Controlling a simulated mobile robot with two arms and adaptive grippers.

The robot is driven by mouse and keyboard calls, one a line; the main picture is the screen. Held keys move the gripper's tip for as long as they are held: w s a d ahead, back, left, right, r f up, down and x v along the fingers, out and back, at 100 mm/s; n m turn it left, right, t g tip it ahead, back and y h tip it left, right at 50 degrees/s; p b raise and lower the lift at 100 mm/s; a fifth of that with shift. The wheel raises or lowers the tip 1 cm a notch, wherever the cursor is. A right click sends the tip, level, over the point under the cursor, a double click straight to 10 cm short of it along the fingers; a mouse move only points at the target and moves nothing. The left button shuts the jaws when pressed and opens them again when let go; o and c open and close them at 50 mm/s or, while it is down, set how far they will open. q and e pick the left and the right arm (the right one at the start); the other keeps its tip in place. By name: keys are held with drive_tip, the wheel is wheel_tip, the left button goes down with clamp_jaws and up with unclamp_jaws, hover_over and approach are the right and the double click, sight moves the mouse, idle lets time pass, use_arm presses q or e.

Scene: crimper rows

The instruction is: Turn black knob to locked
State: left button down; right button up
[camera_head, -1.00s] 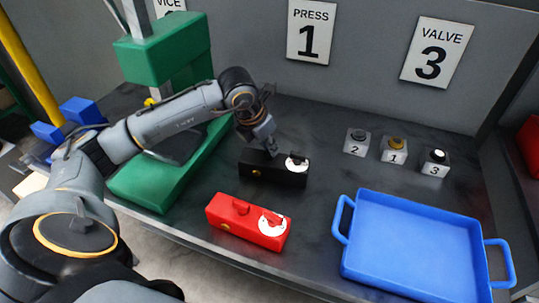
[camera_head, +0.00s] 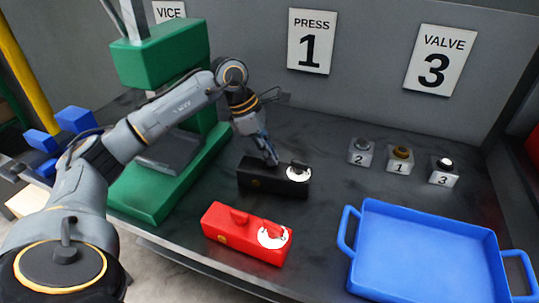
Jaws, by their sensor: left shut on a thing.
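The black box (camera_head: 255,183) lies on the dark bench, with a white dial (camera_head: 298,174) on its right end and a dark piece across the dial's upper edge. My left gripper (camera_head: 271,160) reaches down from the upper left onto the left-middle of the box's top. It is shut on the black knob there, and its fingers hide most of the knob. The dial's marks are too small to read. My right gripper is not in view.
A red box (camera_head: 222,238) with a knob and white dial stands in front. A blue tray (camera_head: 345,228) is at the right front. Small numbered button blocks (camera_head: 398,165) stand behind it. A green press (camera_head: 160,65) stands left, close to my left arm. Bench between is clear.

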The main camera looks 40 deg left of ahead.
use_arm(q)
drive_tip(key=shift+m, duration=0.7)
drive_tip(key=shift+g, duration=0.4)
drive_tip(key=c, duration=1.4)
unclamp_jaws()
drive_tip(key=shift+r, duration=0.1)
drive_tip(key=v, duration=1.1)
drive_tip(key=shift+a+r, duration=0.25)
drive_tip(key=shift+r, duration=0.05)
drive_tip(key=shift+s, duration=0.15)
